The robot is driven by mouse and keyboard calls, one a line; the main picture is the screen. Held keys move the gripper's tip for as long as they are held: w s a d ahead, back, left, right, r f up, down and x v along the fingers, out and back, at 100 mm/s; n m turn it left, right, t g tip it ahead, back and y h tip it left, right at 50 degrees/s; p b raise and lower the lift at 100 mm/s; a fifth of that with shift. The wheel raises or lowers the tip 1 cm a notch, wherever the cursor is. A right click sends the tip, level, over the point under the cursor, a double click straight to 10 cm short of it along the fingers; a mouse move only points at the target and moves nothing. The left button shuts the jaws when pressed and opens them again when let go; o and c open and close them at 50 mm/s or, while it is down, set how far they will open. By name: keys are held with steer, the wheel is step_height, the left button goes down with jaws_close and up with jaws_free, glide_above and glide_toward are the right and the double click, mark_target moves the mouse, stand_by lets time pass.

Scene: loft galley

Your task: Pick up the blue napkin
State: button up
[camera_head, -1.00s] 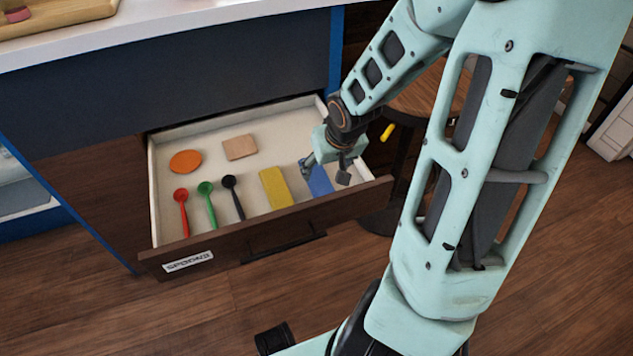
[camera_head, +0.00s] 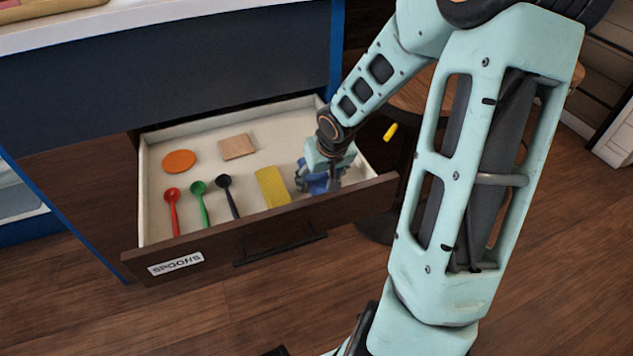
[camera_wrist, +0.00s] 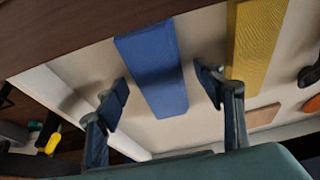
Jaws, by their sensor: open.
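The blue napkin (camera_wrist: 152,66) is a folded rectangular block lying flat in the open drawer. In the wrist view it lies between the two fingers of my gripper (camera_wrist: 163,92), which are open with a gap on each side of it. In the head view my gripper (camera_head: 325,180) is down inside the drawer over the napkin (camera_head: 317,184) and hides most of it.
The drawer (camera_head: 262,226) has raised walls and a front labelled SPOONS. A yellow napkin (camera_head: 272,187) lies close to the left of my gripper. Red, green and black spoons, an orange disc (camera_head: 179,161) and a wooden block (camera_head: 237,147) lie farther left. A stool stands behind.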

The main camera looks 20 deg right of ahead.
steer(key=shift+c, duration=0.5)
steer(key=c, duration=1.1)
